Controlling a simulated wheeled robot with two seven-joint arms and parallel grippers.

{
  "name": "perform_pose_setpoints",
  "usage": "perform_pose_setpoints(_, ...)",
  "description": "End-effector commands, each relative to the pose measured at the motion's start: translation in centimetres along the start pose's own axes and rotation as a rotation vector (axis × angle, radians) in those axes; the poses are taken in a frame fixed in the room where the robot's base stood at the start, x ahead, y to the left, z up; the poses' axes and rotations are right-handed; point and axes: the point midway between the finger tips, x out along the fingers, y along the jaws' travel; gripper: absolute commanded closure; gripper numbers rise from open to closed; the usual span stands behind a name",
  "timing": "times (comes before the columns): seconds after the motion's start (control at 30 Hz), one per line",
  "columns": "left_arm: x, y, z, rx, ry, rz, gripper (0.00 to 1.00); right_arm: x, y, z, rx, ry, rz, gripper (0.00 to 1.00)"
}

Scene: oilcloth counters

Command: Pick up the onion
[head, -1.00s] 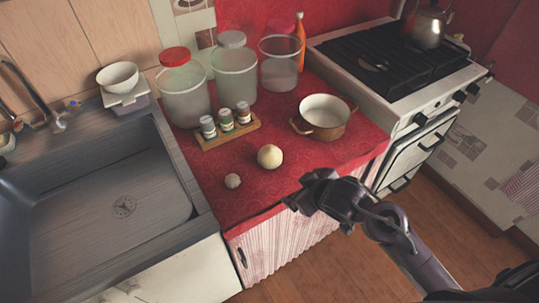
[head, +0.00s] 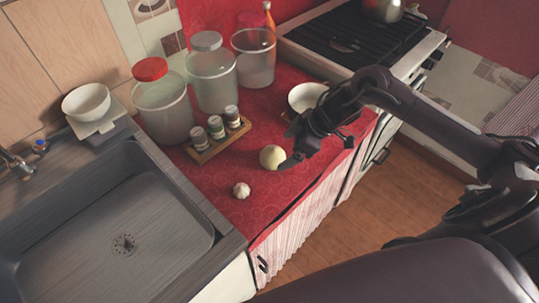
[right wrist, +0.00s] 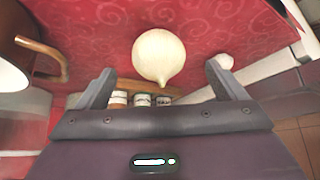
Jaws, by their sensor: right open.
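The onion (head: 272,157) is a pale cream bulb on the red patterned cloth of the counter, near its front edge. In the right wrist view the onion (right wrist: 160,52) lies ahead of the jaws, roughly centred between the two fingers, with its pointed tip towards the gripper. My right gripper (head: 308,150) is just right of the onion in the head view, reaching over the counter. In the right wrist view its fingers (right wrist: 160,84) are spread wide and nothing is between them. My left gripper is not in view.
A garlic bulb (head: 241,190) lies in front of the onion. A spice rack (head: 219,143) with jars stands behind it, by large canisters (head: 165,107). A pot (head: 305,96) is partly hidden behind my right gripper. The sink (head: 110,205) is left, the stove (head: 345,45) beyond.

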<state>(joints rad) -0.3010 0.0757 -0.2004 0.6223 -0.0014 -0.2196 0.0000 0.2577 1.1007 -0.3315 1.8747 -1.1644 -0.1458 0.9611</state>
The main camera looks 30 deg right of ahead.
Motion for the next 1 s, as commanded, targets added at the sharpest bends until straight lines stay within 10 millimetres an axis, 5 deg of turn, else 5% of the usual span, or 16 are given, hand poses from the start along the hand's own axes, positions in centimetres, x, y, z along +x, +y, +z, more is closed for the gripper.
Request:
perform_pose_setpoints(0.13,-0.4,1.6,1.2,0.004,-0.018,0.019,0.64,1.9,0.1,-0.3,0.001,0.004,-0.003,0.09)
perform_pose_setpoints(0.33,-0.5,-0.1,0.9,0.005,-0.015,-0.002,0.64,4.8,0.2,-0.2,0.0,0.002,0.0,0.09)
perform_pose_setpoints(0.63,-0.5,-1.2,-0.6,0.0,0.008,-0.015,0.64,5.4,0.3,-0.2,-0.003,0.0,0.003,0.09)
perform_pose_setpoints(1.0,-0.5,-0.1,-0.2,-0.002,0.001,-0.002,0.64,5.4,0.2,-0.2,-0.002,0.0,0.002,0.56)
